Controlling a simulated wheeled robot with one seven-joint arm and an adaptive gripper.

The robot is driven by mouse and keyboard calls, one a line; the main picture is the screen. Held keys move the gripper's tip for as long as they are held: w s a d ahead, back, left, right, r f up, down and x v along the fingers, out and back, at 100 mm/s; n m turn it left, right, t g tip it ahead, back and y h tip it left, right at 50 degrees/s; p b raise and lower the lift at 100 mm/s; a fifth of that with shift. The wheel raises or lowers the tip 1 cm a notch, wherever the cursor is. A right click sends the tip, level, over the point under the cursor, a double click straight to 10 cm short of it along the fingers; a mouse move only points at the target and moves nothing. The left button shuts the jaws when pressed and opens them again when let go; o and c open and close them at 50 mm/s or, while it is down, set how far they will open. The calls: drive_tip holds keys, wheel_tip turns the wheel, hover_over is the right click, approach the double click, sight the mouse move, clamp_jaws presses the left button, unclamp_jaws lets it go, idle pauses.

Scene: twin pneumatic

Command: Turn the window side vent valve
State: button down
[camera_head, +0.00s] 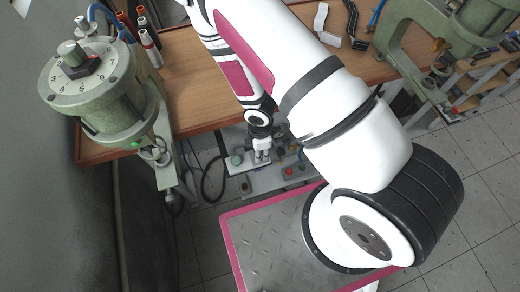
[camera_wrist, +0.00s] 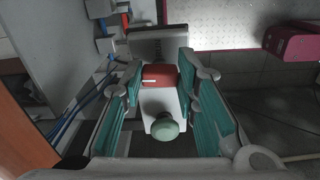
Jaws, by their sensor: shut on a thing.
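My gripper (camera_head: 262,155) reaches down to the grey control panel below the wooden table's front edge. In the wrist view, its two teal-padded fingers (camera_wrist: 160,85) stand on either side of a red block-shaped part with a pale mark, which looks like the valve handle (camera_wrist: 160,76). The fingers are shut on it. A round green knob (camera_wrist: 165,126) on a pale plate lies between the fingers, nearer the wrist camera. In the head view, the gripper hides the held part. Which way the handle is turned is hard to tell.
A green press with a dial (camera_head: 85,70) stands at the left, another green press (camera_head: 430,50) at the right. The panel carries a green button (camera_head: 236,160) and a red button (camera_head: 288,171). Blue hoses (camera_wrist: 75,120) run at the left in the wrist view.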

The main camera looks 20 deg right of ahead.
drive_tip(key=shift+n, duration=0.6)
drive_tip(key=c, duration=1.2)
unclamp_jaws()
drive_tip(key=shift+c, duration=0.2)
wheel_tip(320, 180, up, 12)
drive_tip(key=shift+w, duration=0.1)
